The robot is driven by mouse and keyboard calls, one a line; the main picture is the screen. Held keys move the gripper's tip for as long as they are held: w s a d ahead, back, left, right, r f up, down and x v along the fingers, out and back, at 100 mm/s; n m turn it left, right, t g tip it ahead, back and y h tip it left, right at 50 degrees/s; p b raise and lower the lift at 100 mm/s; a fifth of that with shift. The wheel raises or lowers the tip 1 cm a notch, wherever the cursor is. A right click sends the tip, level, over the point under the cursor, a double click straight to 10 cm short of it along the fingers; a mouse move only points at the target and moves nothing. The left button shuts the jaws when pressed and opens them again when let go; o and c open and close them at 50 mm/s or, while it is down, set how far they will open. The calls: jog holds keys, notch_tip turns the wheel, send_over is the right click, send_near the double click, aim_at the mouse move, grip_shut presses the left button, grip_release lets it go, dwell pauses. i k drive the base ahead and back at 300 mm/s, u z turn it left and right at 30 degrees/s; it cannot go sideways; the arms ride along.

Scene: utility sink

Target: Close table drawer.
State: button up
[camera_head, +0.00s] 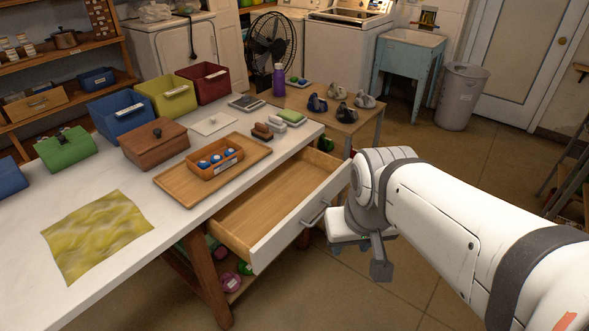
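The table drawer (262,205) is pulled well out from under the white table (70,190). Its wooden inside looks empty. Its white front panel (283,232) faces the lower right and carries a grey bar handle (316,213). My gripper (378,262) is just right of the handle, on the outer side of the drawer front, pointing down. A dark finger shows below its white body; the other finger is not clearly seen, so its opening cannot be told. I see nothing held in it. Whether it touches the handle or front cannot be told.
A wooden tray (180,184) with a small box of blue-and-white items sits on the table above the drawer. Colored bins (122,112) line the back. A side table (350,127) with several dark items stands behind the drawer.

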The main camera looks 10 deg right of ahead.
aim_at(260, 223)
jog(key=u, duration=0.05)
jog(key=i, duration=0.95)
jog(key=z, duration=0.05)
